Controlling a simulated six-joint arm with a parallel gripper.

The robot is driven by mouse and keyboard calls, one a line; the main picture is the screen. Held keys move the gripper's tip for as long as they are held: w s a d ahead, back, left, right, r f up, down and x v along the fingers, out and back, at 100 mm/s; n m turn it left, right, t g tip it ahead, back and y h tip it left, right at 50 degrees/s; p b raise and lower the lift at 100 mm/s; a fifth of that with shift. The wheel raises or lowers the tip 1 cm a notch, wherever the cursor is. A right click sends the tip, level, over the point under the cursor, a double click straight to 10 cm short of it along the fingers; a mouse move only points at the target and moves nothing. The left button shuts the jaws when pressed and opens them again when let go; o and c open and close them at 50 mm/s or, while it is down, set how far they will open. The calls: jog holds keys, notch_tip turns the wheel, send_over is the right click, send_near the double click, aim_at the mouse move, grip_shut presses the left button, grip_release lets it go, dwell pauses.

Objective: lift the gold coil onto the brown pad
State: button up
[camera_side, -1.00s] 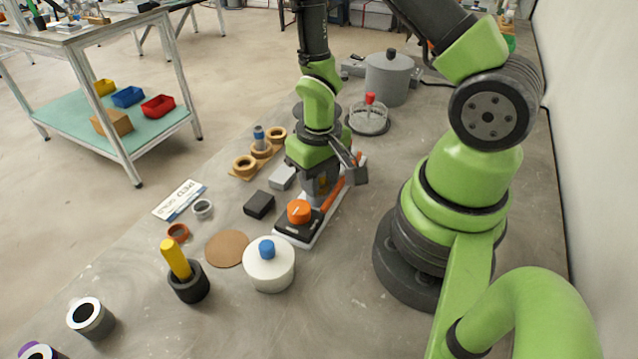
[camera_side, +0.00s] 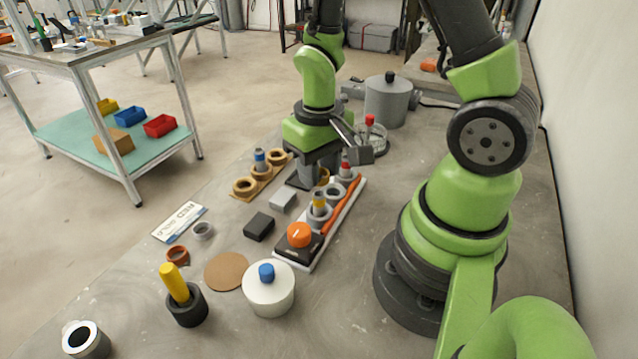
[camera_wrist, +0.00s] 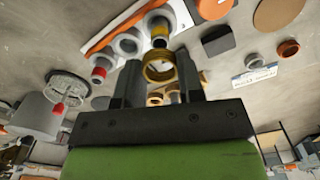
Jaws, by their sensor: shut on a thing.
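The gold coil (camera_wrist: 158,68) is a ring between my gripper's fingers in the wrist view, and a sliver of it shows at my fingers in the side view (camera_side: 323,176). My gripper (camera_side: 312,178) is shut on the coil and holds it at the far end of the white jig, apart from the pad. The wrist view also shows my gripper (camera_wrist: 155,85). The brown pad (camera_side: 227,271) is a flat, bare disc on the bench, nearer the side camera. It also shows at the top right of the wrist view (camera_wrist: 278,12).
The white jig (camera_side: 301,264) carries grey holders, an orange rod (camera_side: 342,204) and an orange knob (camera_side: 298,235). Black (camera_side: 259,226) and grey (camera_side: 283,200) blocks lie between my gripper and the pad. A white lidded pot (camera_side: 269,294) and a dark cup (camera_side: 187,308) flank the pad.

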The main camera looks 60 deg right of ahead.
notch_tip(320, 180, up, 8)
jog(key=shift+f, duration=0.2)
dwell(0.6)
jog(key=n, duration=0.6)
send_over(227, 271)
jog(key=f, duration=1.1)
jog(key=shift+d, duration=0.25)
jog(key=shift+a+f, duration=0.25)
jog(key=shift+f, duration=2.45)
jog(key=shift+f, duration=0.15)
jog(key=shift+f, duration=0.4)
